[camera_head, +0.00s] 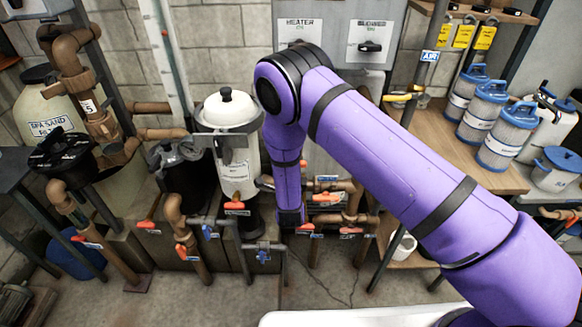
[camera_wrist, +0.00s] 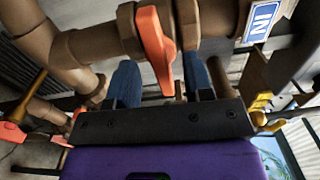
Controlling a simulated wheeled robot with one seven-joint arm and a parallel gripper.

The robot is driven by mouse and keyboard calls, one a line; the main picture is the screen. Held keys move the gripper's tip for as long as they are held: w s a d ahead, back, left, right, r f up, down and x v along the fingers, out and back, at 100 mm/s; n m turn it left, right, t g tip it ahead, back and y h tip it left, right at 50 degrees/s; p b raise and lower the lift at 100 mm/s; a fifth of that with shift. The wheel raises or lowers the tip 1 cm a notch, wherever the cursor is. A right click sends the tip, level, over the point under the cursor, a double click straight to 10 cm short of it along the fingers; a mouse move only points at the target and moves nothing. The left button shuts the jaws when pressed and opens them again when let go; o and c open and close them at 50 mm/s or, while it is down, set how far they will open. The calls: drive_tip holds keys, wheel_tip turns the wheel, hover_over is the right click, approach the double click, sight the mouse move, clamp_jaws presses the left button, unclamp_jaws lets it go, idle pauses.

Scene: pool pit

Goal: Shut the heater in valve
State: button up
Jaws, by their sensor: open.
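In the wrist view an orange valve handle (camera_wrist: 155,48) sits on a brown pipe, beside a blue label reading "IN" (camera_wrist: 262,20). My gripper (camera_wrist: 159,74) is open, with its two blue-padded fingers apart. The handle's end shows between the fingers, with a gap on each side; I see no contact. In the head view my purple arm reaches down to the pipes below the heater panel, and the gripper itself is hidden. Several orange handles, one of them here (camera_head: 326,197), show just right of the arm's end; I cannot tell which one the wrist view shows.
Brown pipes (camera_wrist: 75,45) crowd close around the gripper, with another orange handle (camera_wrist: 12,132) at the left. A wooden shelf (camera_head: 425,140) with blue-lidded filter tubs (camera_head: 468,92) stands right. A white chlorinator-like tank (camera_head: 230,150) stands left of the arm.

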drive_tip(key=s, duration=0.7)
drive_tip(key=shift+w+a, duration=0.1)
drive_tip(key=shift+a, duration=0.05)
drive_tip(key=w+d+r+n+g, duration=0.15)
drive_tip(key=w+r, duration=0.25)
drive_tip(key=r, duration=0.4)
drive_tip(key=w+d+r+n+g, duration=0.15)
drive_tip(key=w+r, duration=0.25)
drive_tip(key=r, duration=0.4)
drive_tip(key=s+d+r+n+g+y, duration=0.2)
drive_tip(key=s+d+r+n, duration=0.2)
drive_tip(key=d+r, duration=0.5)
drive_tip(key=s+d+r+n+g+y, duration=0.1)
drive_tip(key=s+d+r+n+g, duration=0.3)
drive_tip(key=r, duration=0.9)
drive_tip(key=s+d+r+n+g+h, duration=0.1)
drive_tip(key=s+d, duration=0.4)
drive_tip(key=s, duration=0.5)
drive_tip(key=s+d+r+n+g, duration=0.1)
drive_tip(key=s+d+r+n, duration=0.3)
drive_tip(key=s, duration=0.6)
drive_tip(key=s+d+r+n+g+h, duration=0.1)
drive_tip(key=s+d+r+n, duration=0.1)
drive_tip(key=s+d, duration=0.4)
drive_tip(key=s+r, duration=0.1)
drive_tip(key=s, duration=0.3)
drive_tip(key=shift+d+n+g+h, duration=0.3)
drive_tip(key=shift+d+g, duration=0.1)
